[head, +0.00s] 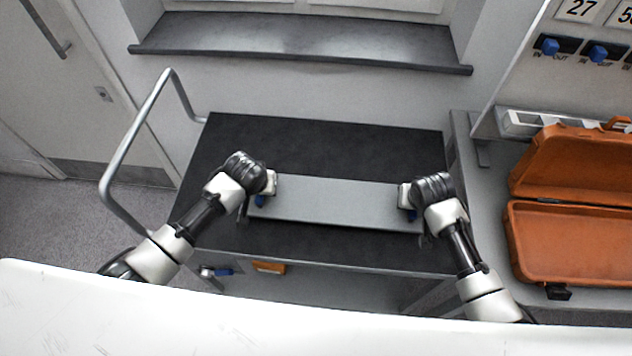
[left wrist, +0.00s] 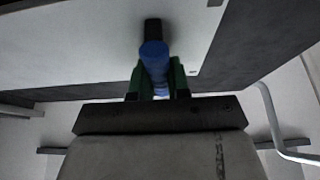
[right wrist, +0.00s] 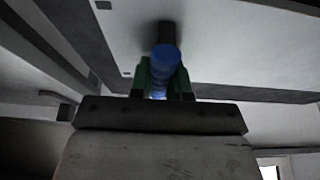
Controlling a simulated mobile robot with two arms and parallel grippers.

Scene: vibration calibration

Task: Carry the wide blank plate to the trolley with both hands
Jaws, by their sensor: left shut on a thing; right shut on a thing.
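The wide blank plate (head: 335,201) is a long grey panel with a blue handle near each end. In the head view it is over the dark top of the trolley (head: 310,143); I cannot tell whether it touches the top. My left gripper (head: 260,198) is shut on the left blue handle, which shows between its green fingers in the left wrist view (left wrist: 154,62). My right gripper (head: 411,212) is shut on the right blue handle, seen between the fingers in the right wrist view (right wrist: 165,62). The plate looks about level.
The trolley has a tubular push handle (head: 135,134) at its left. An open orange case (head: 570,240) lies on the bench to the right, close to the trolley. A dark window sill (head: 300,38) runs behind. Bare dark trolley top shows behind and in front of the plate.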

